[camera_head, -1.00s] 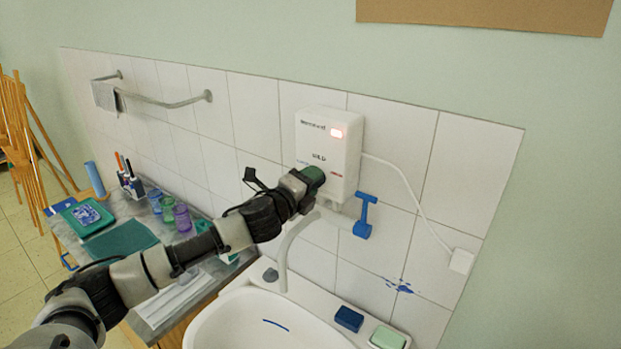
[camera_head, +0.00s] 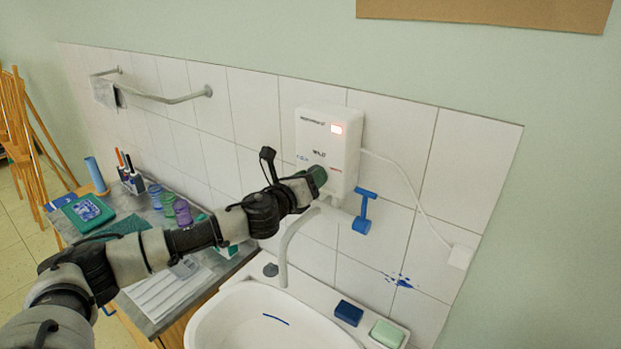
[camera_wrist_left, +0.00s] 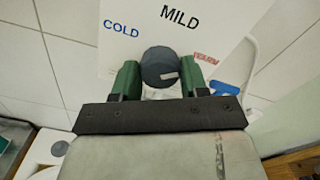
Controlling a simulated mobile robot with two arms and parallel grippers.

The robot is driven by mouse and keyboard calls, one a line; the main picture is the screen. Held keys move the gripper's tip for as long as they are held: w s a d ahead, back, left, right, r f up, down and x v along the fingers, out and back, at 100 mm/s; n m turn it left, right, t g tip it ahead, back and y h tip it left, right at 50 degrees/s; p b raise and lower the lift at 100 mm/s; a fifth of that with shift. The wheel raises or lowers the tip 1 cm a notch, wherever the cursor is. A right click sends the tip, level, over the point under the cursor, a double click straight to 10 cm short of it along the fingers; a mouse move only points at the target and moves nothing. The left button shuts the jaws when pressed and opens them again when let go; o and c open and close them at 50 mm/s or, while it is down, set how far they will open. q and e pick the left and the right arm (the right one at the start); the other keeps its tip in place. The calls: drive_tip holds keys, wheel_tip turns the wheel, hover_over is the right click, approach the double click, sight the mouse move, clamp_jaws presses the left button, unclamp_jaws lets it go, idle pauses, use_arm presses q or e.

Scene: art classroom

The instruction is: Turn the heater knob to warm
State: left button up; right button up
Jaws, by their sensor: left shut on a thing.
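The white heater box (camera_head: 328,140) hangs on the tiled wall above the basin, with a lit red light. In the left wrist view its front reads COLD at left and MILD at top, with a small blurred red label at right. The dark grey round knob (camera_wrist_left: 158,64) sits below MILD; a pale mark on it lies at its lower right. My left gripper (camera_wrist_left: 161,72) has its green fingers on both sides of the knob, shut on it. In the head view the gripper (camera_head: 316,179) hides the knob. My right gripper is not in view.
A white tap (camera_head: 287,245) and basin (camera_head: 215,318) are below the heater. A white cord (camera_head: 408,185) runs to a wall socket. Cups (camera_head: 168,204) stand on the counter at left.

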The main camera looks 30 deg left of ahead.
use_arm(q)
drive_tip(key=shift+f+m, duration=0.15)
drive_tip(key=shift+m, duration=0.45)
drive_tip(key=o, duration=0.9)
drive_tip(key=shift+o, duration=0.2)
drive_tip(key=s+a+b, duration=0.1)
drive_tip(key=s+b, duration=0.4)
drive_tip(key=s, duration=0.5)
drive_tip(key=shift+s+a, duration=0.25)
drive_tip(key=shift+s, duration=0.15)
